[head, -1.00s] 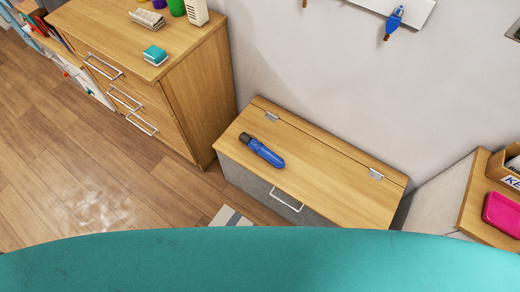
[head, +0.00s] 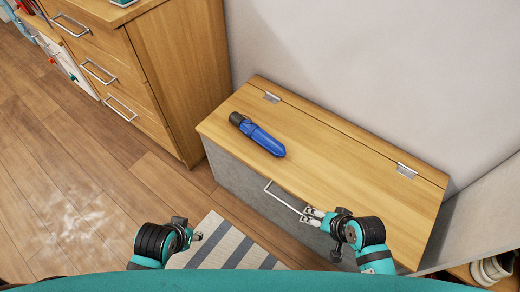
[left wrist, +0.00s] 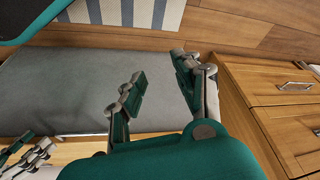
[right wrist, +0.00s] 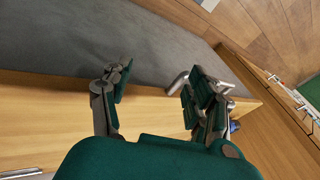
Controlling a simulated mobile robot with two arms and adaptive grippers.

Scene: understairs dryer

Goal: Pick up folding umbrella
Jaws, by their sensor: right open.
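The folding umbrella (head: 262,139) is blue with a black handle end. It lies on the wooden lid (head: 330,160) of a low grey chest, near the lid's left end. A small blue piece of it (right wrist: 235,126) shows behind a finger in the right wrist view. My right gripper (head: 312,216) is open and empty by the chest's front edge, close to the metal handle, to the right of and nearer than the umbrella. My left gripper (head: 196,237) is low in front of the chest, left of the right one. Its fingers (left wrist: 158,75) are apart and empty.
A wooden drawer cabinet (head: 180,80) stands close on the left of the chest. The chest's metal bar handle (head: 285,198) sticks out at the front. A striped mat (head: 225,248) lies on the floor. A wall is behind. The lid around the umbrella is clear.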

